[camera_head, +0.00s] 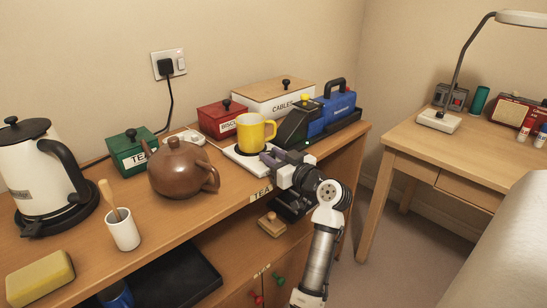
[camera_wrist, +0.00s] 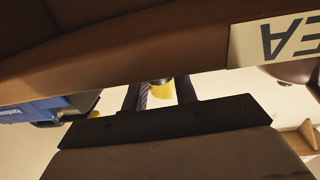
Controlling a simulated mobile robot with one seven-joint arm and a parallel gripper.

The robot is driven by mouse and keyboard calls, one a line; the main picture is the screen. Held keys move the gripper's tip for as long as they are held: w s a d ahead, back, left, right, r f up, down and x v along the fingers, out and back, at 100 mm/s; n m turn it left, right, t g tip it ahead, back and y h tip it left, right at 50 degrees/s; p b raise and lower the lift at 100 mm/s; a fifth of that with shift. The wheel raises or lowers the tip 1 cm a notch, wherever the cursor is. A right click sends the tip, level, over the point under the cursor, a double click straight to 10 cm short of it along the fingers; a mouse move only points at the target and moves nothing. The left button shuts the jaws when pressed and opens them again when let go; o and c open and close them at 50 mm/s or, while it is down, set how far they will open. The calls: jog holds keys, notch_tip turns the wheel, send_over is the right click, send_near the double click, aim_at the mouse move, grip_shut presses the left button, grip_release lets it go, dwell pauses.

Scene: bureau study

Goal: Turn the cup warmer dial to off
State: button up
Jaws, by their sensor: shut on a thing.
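The cup warmer (camera_head: 238,161) is a flat white slab on the wooden desk, with a yellow mug (camera_head: 250,133) standing on its dark plate. My gripper (camera_head: 273,158) reaches over the desk's front edge to the warmer's front right corner and is shut on the dial there. The dial itself is hidden by the jaws. In the wrist view, which is upside down, the two dark fingers (camera_wrist: 160,92) point past the desk edge, with a bit of the yellow mug (camera_wrist: 162,91) showing between them. The dial's setting cannot be read.
A brown teapot (camera_head: 178,170) stands left of the warmer. A red tin (camera_head: 222,118) and a white CABLES box (camera_head: 275,97) stand behind. A black and blue machine (camera_head: 331,112) is close on the right. The desk edge bears a TEA label (camera_head: 261,191).

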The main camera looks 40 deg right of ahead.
jog(key=o, duration=1)
jog(key=shift+c, duration=0.2)
jog(key=s+b, duration=0.1)
jog(key=s, duration=1.2)
jog(key=shift+s, duration=0.4)
jog(key=shift+d, duration=0.1)
